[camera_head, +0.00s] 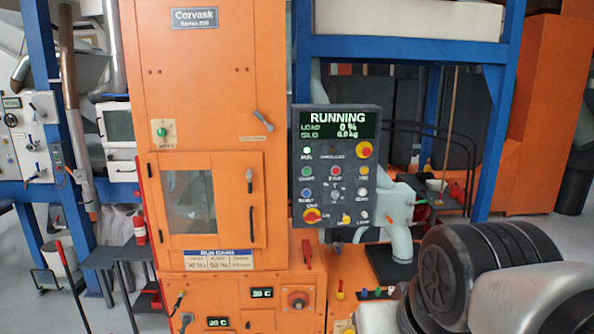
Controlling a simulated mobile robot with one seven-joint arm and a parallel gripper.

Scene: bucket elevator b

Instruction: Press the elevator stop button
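A dark control panel (336,165) stands upright near the middle of the view, in front of the orange machine's right side. Its screen (338,124) reads RUNNING, with load 0 % and 0.0 kg. The red stop button (336,171) is in the panel's middle column, between a green button (307,171) on the left and a yellow one (364,171) on the right. A larger red button on a yellow base (364,150) sits above, at the upper right. My dark and silver arm links fill the lower right. My gripper is not visible, and nothing is seen touching the panel.
The tall orange cabinet (205,100) stands left of the panel. A blue frame (400,49) rises behind and to the right. Pale green machinery (396,208) and a low orange bench with small coloured handles (377,292) lie between the panel and my arm.

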